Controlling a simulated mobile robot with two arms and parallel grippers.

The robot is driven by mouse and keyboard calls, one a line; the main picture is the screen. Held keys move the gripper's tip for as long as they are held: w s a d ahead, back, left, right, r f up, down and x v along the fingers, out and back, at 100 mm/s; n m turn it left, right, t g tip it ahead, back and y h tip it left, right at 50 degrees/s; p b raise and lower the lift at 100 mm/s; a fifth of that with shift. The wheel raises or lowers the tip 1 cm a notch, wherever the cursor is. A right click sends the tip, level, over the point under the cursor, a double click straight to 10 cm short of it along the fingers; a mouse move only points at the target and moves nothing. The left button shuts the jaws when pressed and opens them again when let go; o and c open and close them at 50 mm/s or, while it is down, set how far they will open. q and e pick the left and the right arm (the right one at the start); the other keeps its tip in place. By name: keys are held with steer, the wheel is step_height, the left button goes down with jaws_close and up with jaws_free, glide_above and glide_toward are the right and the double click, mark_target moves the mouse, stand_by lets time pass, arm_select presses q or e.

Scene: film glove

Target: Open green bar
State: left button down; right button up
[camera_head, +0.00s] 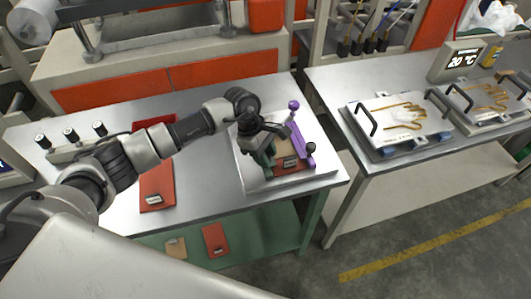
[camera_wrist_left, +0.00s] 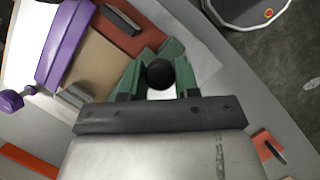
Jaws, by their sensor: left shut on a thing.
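The fixture sits on a white plate (camera_head: 255,176) on the near metal table. The green bar (camera_head: 266,157) shows partly at the fixture's left side, under my left gripper (camera_head: 262,140). In the left wrist view, my left gripper (camera_wrist_left: 160,76) is shut on a round black knob (camera_wrist_left: 159,73), which sits between its two green-looking fingers. Green parts lie around the knob; where the bar ends and the fingers begin is hard to tell. The purple bar (camera_head: 298,132) stands at the fixture's right and shows at upper left in the wrist view (camera_wrist_left: 66,38). My right gripper is not in view.
Red boards (camera_head: 156,187) lie on the table left of the fixture, below my left arm. A second table at right holds glove plates (camera_head: 405,120) with black handles and a temperature display (camera_head: 460,62). A gap separates the two tables.

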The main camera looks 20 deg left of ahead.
arm_select(q)
steer(key=s+a, duration=0.1)
steer(key=a, duration=0.1)
steer(key=s+a, duration=0.1)
steer(key=a, duration=0.1)
steer(key=shift+s+b, duration=0.3)
steer(key=shift+b, duration=0.05)
steer(key=shift+d, duration=0.1)
steer(key=c, duration=0.8)
jaws_free()
steer(key=b+v, duration=0.3)
steer(key=v, duration=0.8)
steer(key=shift+d, duration=0.1)
steer(key=shift+w, duration=0.1)
